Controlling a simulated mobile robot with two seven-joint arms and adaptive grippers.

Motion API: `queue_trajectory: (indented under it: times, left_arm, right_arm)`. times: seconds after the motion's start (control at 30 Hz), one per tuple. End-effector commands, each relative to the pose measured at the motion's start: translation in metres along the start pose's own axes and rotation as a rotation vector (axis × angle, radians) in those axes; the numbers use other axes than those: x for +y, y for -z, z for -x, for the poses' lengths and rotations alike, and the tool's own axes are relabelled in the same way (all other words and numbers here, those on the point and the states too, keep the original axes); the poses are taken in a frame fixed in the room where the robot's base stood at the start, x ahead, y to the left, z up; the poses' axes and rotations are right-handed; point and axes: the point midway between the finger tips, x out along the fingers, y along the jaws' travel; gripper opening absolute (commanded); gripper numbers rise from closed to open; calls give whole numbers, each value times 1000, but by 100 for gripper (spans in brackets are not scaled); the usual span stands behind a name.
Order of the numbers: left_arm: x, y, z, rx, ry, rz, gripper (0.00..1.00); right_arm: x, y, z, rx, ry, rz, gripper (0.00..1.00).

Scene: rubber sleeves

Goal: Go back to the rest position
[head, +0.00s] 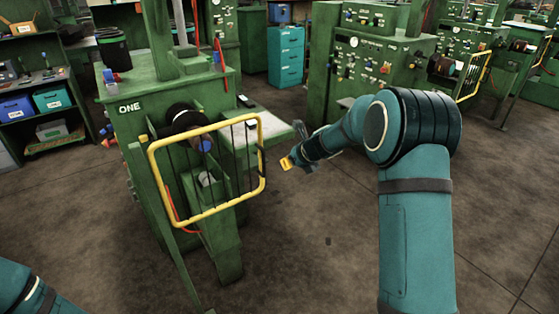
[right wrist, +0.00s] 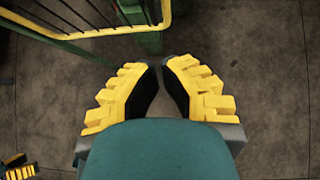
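My right gripper (head: 287,163) hangs in front of the green machine marked ONE (head: 125,150), just right of its yellow-framed gate (head: 262,165). In the right wrist view its two yellow-padded fingers (right wrist: 160,68) have a gap between their tips, with floor showing through and nothing held. My left arm (head: 35,290) shows only at the lower left corner of the head view, its gripper out of that view. A small yellow-and-black padded part, seemingly my left gripper (right wrist: 18,168), is cut off at the lower left of the right wrist view.
A black roll (head: 180,118) sits behind the gate. A pale shelf (head: 245,140) juts from the machine near my right gripper. More green machines (head: 375,65) and a teal drawer cabinet (head: 286,57) stand behind. A rack with bins (head: 52,98) is at left. The floor (head: 310,250) in front is clear.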

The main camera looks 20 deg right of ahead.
Motion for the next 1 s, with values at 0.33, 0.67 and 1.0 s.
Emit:
queue_trajectory:
  times: [0.33, 0.67, 1.0]
  left_arm:
    - [0, 0, -1, 0, 0, 0, 83]
    - [-1, -2, -4, -3, 0, -1, 83]
    - [-3, -3, -7, -7, -1, -2, 83]
  right_arm:
    - [21, 16, -11, 8, -42, -183, 0]
    - [129, 109, -59, 156, -145, -1327, 0]
    - [229, 231, -60, 385, 153, -2559, 0]
